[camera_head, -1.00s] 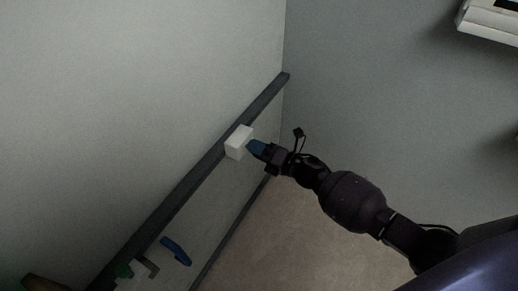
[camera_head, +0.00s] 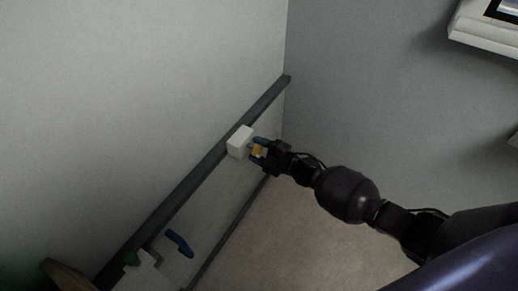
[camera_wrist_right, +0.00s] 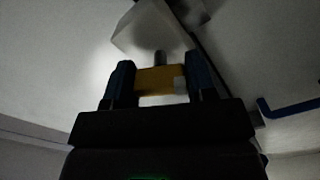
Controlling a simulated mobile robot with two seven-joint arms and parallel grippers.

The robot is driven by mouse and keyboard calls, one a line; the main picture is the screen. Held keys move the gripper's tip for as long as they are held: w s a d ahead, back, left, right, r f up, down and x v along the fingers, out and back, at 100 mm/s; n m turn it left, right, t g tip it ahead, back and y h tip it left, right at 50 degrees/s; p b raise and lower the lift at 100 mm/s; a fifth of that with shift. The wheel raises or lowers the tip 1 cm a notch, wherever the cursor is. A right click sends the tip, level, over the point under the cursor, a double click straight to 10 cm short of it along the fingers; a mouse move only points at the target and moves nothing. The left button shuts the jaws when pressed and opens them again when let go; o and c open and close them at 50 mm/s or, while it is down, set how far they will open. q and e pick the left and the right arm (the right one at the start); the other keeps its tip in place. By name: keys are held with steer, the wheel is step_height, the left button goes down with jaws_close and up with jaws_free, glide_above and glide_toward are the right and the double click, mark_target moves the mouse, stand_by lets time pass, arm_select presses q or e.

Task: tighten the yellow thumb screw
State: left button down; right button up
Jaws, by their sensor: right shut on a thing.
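The yellow thumb screw (camera_head: 258,150) sits on the front of a white box (camera_head: 240,141) fixed at the dark wall rail. In the right wrist view the thumb screw (camera_wrist_right: 160,80) is a yellow head with a pale patch on its right side, and a short grey shaft leads to the white box (camera_wrist_right: 148,30). My right gripper (camera_head: 260,149) has its two blue fingers on either side of the yellow head and is shut on it. In the wrist view the right gripper's fingers (camera_wrist_right: 160,84) flank the head. My left gripper is not in view.
A dark rail (camera_head: 190,185) runs along the wall. A brown item (camera_head: 66,275) is at the bottom left corner. A white-framed unit (camera_head: 485,27) is at the upper right. Floor below is clear.

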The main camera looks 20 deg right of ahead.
steer(key=m, duration=0.5)
steer(key=shift+m+p, duration=0.3)
steer(key=shift+p, duration=0.05)
steer(key=m, duration=0.3)
steer(key=shift+m, duration=1.3)
steer(key=o, duration=0.9)
steer(key=shift+o, duration=0.2)
steer(key=shift+s+d, duration=0.3)
steer(key=shift+s, duration=0.1)
steer(key=p+v, duration=0.1)
steer(key=v, duration=0.8)
steer(key=shift+s+d+p, duration=0.25)
steer(key=shift+s+p, duration=0.1)
steer(key=shift+p, duration=0.05)
